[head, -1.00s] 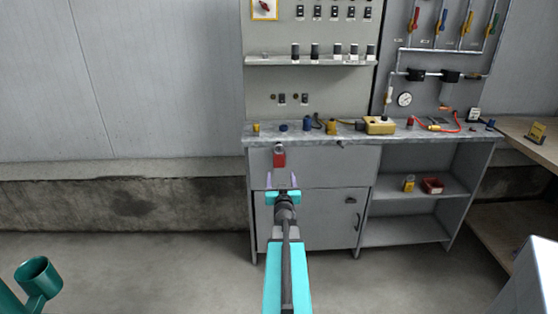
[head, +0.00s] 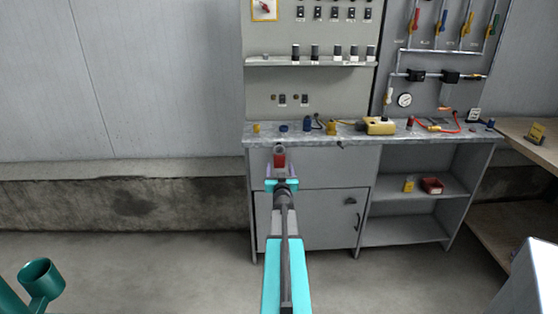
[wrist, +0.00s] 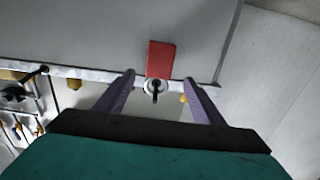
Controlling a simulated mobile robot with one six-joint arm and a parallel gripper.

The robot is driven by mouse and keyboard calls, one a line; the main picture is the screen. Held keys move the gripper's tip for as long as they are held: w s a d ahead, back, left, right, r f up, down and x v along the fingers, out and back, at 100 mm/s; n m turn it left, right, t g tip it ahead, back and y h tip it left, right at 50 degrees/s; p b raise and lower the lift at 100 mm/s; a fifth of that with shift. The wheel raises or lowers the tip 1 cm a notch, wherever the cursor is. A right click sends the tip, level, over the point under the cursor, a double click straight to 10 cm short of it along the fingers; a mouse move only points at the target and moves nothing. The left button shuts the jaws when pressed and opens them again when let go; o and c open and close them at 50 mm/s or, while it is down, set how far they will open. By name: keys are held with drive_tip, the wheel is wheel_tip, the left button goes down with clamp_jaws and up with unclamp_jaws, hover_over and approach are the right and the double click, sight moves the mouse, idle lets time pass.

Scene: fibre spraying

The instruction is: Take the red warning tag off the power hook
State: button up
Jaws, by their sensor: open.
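The red warning tag (head: 280,160) hangs on the front of the grey cabinet, just below the worktop edge. In the wrist view the tag (wrist: 161,59) shows as a red plate next to a round pale fitting with a dark centre, the power hook (wrist: 155,87). My gripper (head: 282,171) is open, just in front of the tag's lower part in the head view. In the wrist view the two purple fingers of my gripper (wrist: 159,82) stand either side of the hook, with nothing held between them. I cannot tell the remaining depth to the tag.
The worktop (head: 355,135) above carries small coloured items and a yellow box (head: 379,125). A panel with switches rises behind it. Open shelves to the right hold a yellow padlock (head: 409,186) and a red box (head: 432,185).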

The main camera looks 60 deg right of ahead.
sight(279, 158)
drive_tip(key=shift+w+d, duration=0.2)
drive_tip(key=shift+d, duration=0.1)
drive_tip(key=shift+d, duration=0.1)
drive_tip(key=shift+p+x, duration=0.55)
drive_tip(key=shift+x, duration=2)
drive_tip(key=shift+r, duration=0.1)
drive_tip(key=c, duration=1.2)
drive_tip(key=shift+r, duration=0.1)
